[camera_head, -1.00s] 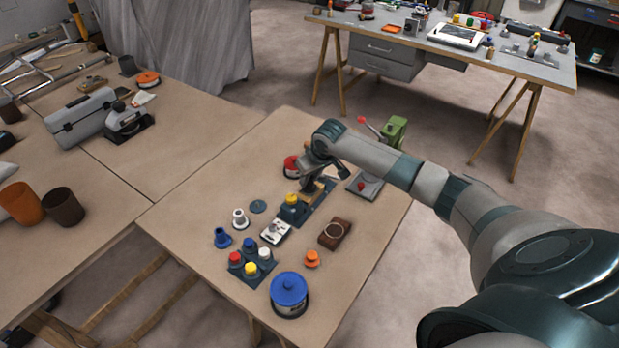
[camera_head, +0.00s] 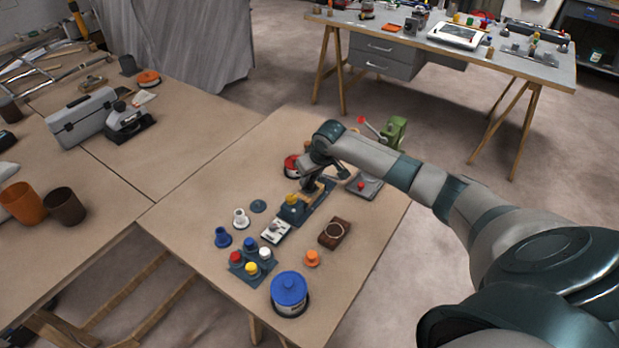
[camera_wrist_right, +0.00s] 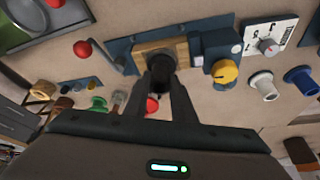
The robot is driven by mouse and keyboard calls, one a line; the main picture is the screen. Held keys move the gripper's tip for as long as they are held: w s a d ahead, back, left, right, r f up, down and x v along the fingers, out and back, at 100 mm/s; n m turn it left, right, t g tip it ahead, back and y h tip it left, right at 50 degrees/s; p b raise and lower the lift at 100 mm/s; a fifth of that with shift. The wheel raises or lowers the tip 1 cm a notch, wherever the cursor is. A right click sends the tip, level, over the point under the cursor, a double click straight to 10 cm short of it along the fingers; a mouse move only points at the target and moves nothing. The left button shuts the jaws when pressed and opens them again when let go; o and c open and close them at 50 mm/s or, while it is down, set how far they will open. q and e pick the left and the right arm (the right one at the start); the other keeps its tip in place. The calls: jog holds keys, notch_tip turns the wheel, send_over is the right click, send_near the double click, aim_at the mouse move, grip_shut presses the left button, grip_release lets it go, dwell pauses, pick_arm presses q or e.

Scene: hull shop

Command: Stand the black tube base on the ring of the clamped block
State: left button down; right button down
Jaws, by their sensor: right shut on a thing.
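My right gripper (camera_wrist_right: 163,80) is shut on the black tube base (camera_wrist_right: 162,70), a dark cylinder between its fingertips. The tube base overlaps the pale wooden clamped block (camera_wrist_right: 143,58) in the right wrist view. The block sits in a dark blue vise (camera_wrist_right: 205,42) with a yellow knob (camera_wrist_right: 225,72). The block's ring is hidden behind the tube base and fingers, and I cannot tell whether the tube touches it. In the head view my right gripper (camera_head: 309,186) is over the vise (camera_head: 291,212), hiding most of the tube. My left gripper is out of view.
A brown block with a pale ring (camera_head: 334,233), a white dial box (camera_head: 275,231), a blue-lidded tub (camera_head: 289,293) and a plate of coloured knobs (camera_head: 237,269) stand near the vise.

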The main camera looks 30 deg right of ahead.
aim_at(313, 191)
jog(key=shift+f, duration=0.55)
jog(key=c, duration=1.8)
grip_release()
jog(key=shift+o, duration=0.2)
jog(key=p+v, duration=0.5)
jog(key=p, duration=0.1)
jog(key=shift+s+r+p, duration=0.1)
jog(key=shift+r+p, duration=0.25)
jog(key=shift+r, duration=0.05)
jog(key=shift+p+v, duration=1.3)
jog(key=shift+v, duration=1.25)
jog(key=shift+s, duration=0.1)
jog(key=shift+f, duration=0.1)
